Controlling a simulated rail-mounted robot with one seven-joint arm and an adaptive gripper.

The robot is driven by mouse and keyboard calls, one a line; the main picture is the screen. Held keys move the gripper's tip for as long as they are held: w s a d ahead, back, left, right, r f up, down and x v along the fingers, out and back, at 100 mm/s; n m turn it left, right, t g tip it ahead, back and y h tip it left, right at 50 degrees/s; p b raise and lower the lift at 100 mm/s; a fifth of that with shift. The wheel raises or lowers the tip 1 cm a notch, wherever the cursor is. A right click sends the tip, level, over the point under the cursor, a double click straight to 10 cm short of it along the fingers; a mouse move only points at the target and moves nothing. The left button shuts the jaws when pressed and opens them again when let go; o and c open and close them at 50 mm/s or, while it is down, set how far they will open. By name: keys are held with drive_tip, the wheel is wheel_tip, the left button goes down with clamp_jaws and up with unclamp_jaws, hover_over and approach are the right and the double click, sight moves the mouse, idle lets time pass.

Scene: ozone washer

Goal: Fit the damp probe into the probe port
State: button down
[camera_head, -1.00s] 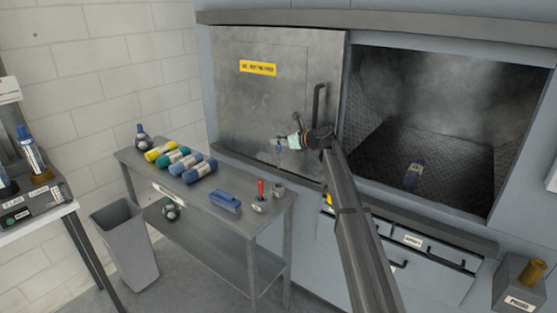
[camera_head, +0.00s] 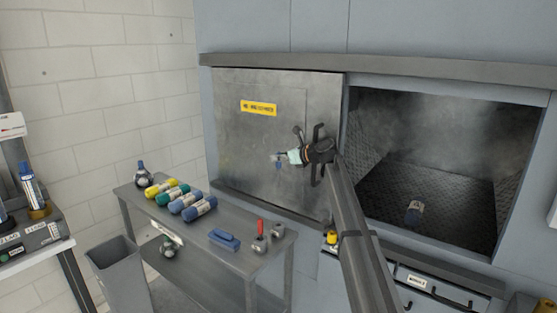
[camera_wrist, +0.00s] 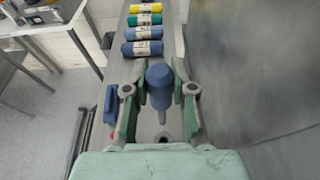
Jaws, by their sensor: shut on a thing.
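My gripper (camera_head: 281,158) has pale green fingers and is in front of the closed-looking metal door panel. The wrist view shows its fingers (camera_wrist: 157,105) on either side of a blue, round-topped piece (camera_wrist: 159,84) with a narrower lower part. A small bit of blue (camera_head: 278,168) shows below the fingers in the head view. I take this to be the damp probe, though no label on it is readable. A brass-coloured cylinder (camera_head: 548,305) is cut off at the lower right edge. I cannot tell whether it is the probe port.
The misty open chamber (camera_head: 450,180) holds a blue-grey item (camera_head: 413,213). A bin (camera_head: 118,275) and a console (camera_head: 38,240) stand left.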

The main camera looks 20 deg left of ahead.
drive_tip(key=shift+r+p, duration=1.95)
drive_tip(key=shift+r, duration=1.15)
drive_tip(key=shift+f, duration=0.1)
